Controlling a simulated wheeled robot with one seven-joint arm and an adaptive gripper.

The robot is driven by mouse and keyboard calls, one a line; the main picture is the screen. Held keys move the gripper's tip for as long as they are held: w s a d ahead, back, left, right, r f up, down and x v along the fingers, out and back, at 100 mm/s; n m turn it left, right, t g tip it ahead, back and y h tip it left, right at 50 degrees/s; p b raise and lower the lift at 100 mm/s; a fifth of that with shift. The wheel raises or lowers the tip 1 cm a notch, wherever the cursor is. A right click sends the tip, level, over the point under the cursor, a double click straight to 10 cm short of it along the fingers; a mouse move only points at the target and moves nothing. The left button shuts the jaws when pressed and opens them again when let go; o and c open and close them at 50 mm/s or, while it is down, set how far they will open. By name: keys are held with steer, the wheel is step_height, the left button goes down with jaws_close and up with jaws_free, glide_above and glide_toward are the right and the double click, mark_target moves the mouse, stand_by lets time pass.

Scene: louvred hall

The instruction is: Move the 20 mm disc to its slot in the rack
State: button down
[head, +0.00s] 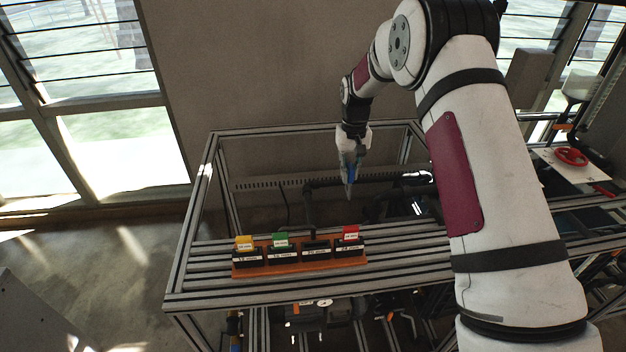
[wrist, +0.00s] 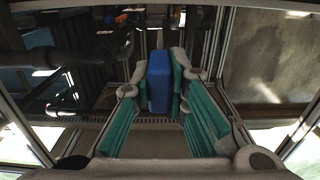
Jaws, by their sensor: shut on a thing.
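My gripper (head: 349,185) hangs above and behind the rack, over the frame table. It is shut on a blue block-like piece (wrist: 159,80), which sits between the two fingers in the wrist view. The blue also shows at the gripper in the head view (head: 352,172). I take it to be the 20 mm disc, but its label is not visible. The orange rack (head: 300,267) with black slots stands on the slatted table. Yellow (head: 244,242), green (head: 281,240) and red (head: 351,233) pieces stand in its slots. The third slot from the left (head: 316,247) shows no coloured piece.
The slatted metal table (head: 215,277) has an upright frame with a rear top rail (head: 300,127). Dark pipes (head: 310,200) run behind the rack. A red handwheel (head: 571,156) is at the far right. The table left of the rack is clear.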

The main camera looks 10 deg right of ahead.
steer(key=w+a+f+n+b, duration=0.1)
steer(key=w+f+b, duration=0.4)
steer(key=w+b, duration=0.3)
steer(key=s+a+r+n, duration=0.4)
steer(key=s+r+n, duration=0.15)
steer(key=s, duration=0.25)
steer(key=s+a+r+n, duration=0.3)
steer(key=s+r+n, duration=0.1)
steer(key=s+n, duration=0.25)
steer(key=s+a+r+n, duration=0.4)
steer(key=s+n, duration=0.1)
steer(key=s, duration=0.4)
step_height(320, 180, down, 8)
steer(key=b, duration=0.4)
steer(key=shift+d+f, duration=0.15)
steer(key=shift+d, duration=0.1)
steer(key=shift+f, duration=0.2)
steer(key=shift+f, duration=0.1)
